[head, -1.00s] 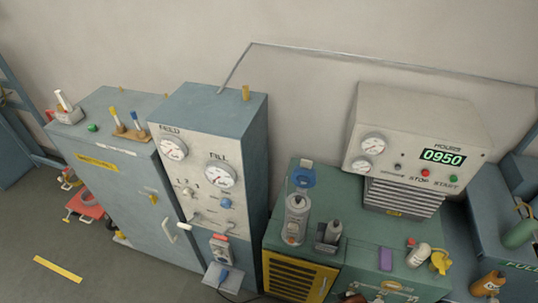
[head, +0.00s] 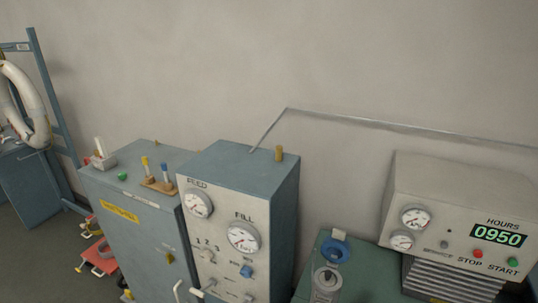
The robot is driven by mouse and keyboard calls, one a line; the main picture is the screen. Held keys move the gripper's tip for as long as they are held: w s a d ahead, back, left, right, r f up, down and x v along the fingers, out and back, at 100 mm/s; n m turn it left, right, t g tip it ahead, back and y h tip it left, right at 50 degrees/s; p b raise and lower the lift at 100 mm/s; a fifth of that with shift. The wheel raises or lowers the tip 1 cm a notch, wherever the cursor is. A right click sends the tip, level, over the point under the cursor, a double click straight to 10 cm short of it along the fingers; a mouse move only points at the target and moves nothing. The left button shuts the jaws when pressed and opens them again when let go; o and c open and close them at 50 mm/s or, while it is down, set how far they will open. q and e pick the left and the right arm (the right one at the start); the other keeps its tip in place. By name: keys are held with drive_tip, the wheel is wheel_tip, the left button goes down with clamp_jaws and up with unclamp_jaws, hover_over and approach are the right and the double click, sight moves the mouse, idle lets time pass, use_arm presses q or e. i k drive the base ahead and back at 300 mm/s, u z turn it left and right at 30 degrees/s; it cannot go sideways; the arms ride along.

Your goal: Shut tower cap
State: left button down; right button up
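The tower (head: 326,287) is a clear grey cylinder on the green bench, low in the head view and cut off by the bottom edge. A blue ring-shaped cap (head: 334,251) stands up behind its top, tilted back, with a pale tab (head: 339,235) above it. The cap looks swung open, off the top of the cylinder. Neither of my grippers is in view.
A blue-grey gauge panel (head: 233,163) stands left of the tower. A beige compressor box (head: 462,205) reading 0950 stands to the right. A cabinet (head: 130,215) with small tools on top is further left. A pipe (head: 400,124) crosses the wall.

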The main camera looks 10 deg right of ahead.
sight(335, 248)
drive_tip(key=k, duration=0.5)
drive_tip(key=z, duration=1.4)
drive_tip(key=i, duration=1.1)
drive_tip(key=u, duration=1.45)
